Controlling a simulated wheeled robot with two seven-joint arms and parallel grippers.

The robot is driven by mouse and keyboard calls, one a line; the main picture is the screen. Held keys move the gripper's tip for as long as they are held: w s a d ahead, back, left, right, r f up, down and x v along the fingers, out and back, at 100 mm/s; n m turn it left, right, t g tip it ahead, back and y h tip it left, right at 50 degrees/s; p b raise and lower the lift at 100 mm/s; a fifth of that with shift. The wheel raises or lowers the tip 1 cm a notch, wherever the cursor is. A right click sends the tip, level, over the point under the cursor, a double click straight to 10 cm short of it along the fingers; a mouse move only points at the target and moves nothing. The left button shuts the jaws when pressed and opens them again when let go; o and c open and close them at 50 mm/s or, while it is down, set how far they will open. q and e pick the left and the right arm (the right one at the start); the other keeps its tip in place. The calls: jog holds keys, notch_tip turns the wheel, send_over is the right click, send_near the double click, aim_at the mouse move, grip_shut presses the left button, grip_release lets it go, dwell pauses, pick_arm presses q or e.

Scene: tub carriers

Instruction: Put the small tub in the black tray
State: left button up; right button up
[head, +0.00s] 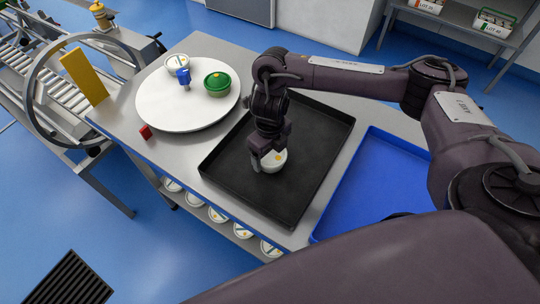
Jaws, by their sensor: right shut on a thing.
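A small white tub (275,161) with a yellow spot is in the black tray (322,118). It looks to be at or just above the tray floor; I cannot tell if it touches. My right gripper (260,163) reaches down into the tray from above and is shut on the tub's left side. The fingers hide part of the tub. My left gripper is not in view.
A round white turntable (165,110) at the table's left holds a green-lidded tub (217,84), a blue item (184,77) and a white tub (176,62). A blue tray (385,165) is right of the black tray. Several tubs sit on the shelf below.

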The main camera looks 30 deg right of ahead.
jog(key=shift+f, duration=0.55)
jog(key=shift+f, duration=0.1)
jog(key=o, duration=0.6)
jog(key=shift+f, duration=0.1)
jog(key=o, duration=0.5)
jog(key=shift+c, duration=0.2)
jog(key=shift+r, duration=0.2)
jog(key=shift+r, duration=0.35)
notch_tip(320, 180, up, 10)
jog(key=p, duration=0.3)
jog(key=shift+r, duration=0.7)
